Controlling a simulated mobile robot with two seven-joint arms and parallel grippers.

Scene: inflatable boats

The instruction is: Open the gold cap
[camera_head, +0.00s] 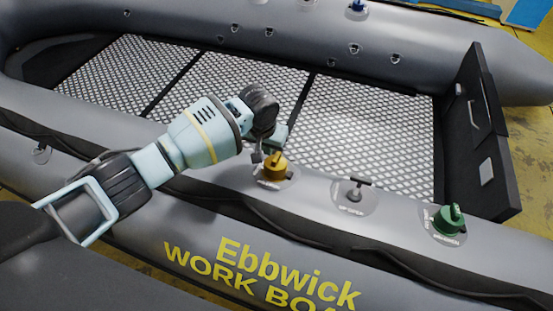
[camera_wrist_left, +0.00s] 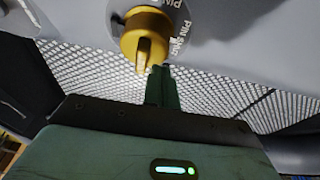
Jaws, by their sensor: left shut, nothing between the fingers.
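The gold cap (camera_head: 273,168) sits on a round grey patch on the near tube of the inflatable boat. In the left wrist view the gold cap (camera_wrist_left: 147,40) is at the top, with its raised grip bar facing me. My left gripper (camera_head: 258,155) is right beside the cap, at its upper left. In the left wrist view the left gripper's fingers (camera_wrist_left: 158,75) are shut together with nothing between them, their tips close to the cap's bar. I cannot tell whether they touch it. My right gripper is not in view.
A dark grey fitting (camera_head: 354,189) and a green cap (camera_head: 449,220) stand on the same tube to the right. A blue cap (camera_head: 357,7) is on the far tube. The metal-patterned floor (camera_head: 360,115) of the boat is empty. A black transom (camera_head: 475,130) closes the right end.

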